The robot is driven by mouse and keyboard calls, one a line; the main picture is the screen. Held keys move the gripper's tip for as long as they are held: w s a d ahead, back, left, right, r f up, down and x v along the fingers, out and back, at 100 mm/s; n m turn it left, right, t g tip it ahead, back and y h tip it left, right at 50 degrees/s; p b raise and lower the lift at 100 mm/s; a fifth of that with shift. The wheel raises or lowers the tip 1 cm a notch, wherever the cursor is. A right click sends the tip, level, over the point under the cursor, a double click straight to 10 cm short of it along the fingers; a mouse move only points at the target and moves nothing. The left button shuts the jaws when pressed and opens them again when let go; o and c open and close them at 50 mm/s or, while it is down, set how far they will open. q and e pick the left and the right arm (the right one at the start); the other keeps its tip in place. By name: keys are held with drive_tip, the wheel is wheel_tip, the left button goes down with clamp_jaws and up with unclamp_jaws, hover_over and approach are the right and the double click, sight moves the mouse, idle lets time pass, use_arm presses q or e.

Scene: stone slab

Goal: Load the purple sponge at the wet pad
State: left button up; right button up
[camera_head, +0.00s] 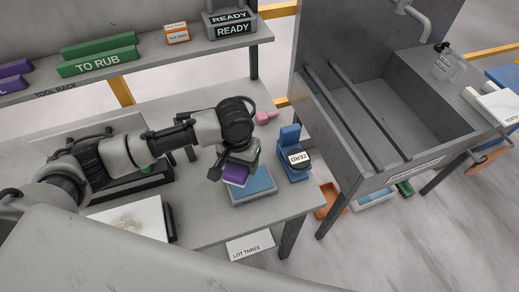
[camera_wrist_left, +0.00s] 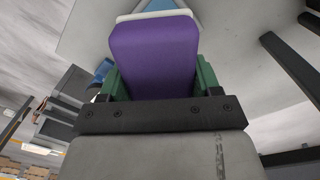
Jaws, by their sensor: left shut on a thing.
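The purple sponge (camera_head: 235,174) is held in my left gripper (camera_head: 240,165), which is shut on it. In the left wrist view the sponge (camera_wrist_left: 153,58) fills the middle, between the green fingers of the gripper (camera_wrist_left: 160,80). The wet pad (camera_head: 260,184) is a blue pad in a grey tray near the table's right end. The sponge is over the left part of the pad; I cannot tell whether they touch. A bit of the blue pad also shows beyond the sponge in the wrist view (camera_wrist_left: 160,5). My right gripper is not in view.
A blue device marked ZERO (camera_head: 293,158) stands right of the pad, with a pink object (camera_head: 265,117) behind. A stained white slab (camera_head: 130,220) lies at the left front. The tool rack (camera_head: 150,68) holds green blocks (camera_head: 98,60). A sink (camera_head: 385,115) stands right, across a gap.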

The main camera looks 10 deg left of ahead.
sight(251, 181)
use_arm(q)
drive_tip(key=shift+w+d+f+m+p, duration=0.4)
drive_tip(key=shift+w+d+f+p, duration=0.25)
drive_tip(key=shift+w+d+p, duration=0.3)
drive_tip(key=shift+d+f, duration=0.1)
drive_tip(key=shift+f, duration=0.25)
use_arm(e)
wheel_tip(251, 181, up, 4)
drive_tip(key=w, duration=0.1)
use_arm(q)
drive_tip(key=shift+f, duration=0.25)
wheel_tip(251, 181, down, 6)
drive_tip(key=b, duration=0.8)
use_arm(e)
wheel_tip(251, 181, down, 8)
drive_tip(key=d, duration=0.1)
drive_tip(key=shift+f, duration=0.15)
use_arm(q)
drive_tip(key=shift+r, duration=0.1)
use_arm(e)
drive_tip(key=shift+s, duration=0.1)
use_arm(q)
drive_tip(key=shift+f, duration=0.55)
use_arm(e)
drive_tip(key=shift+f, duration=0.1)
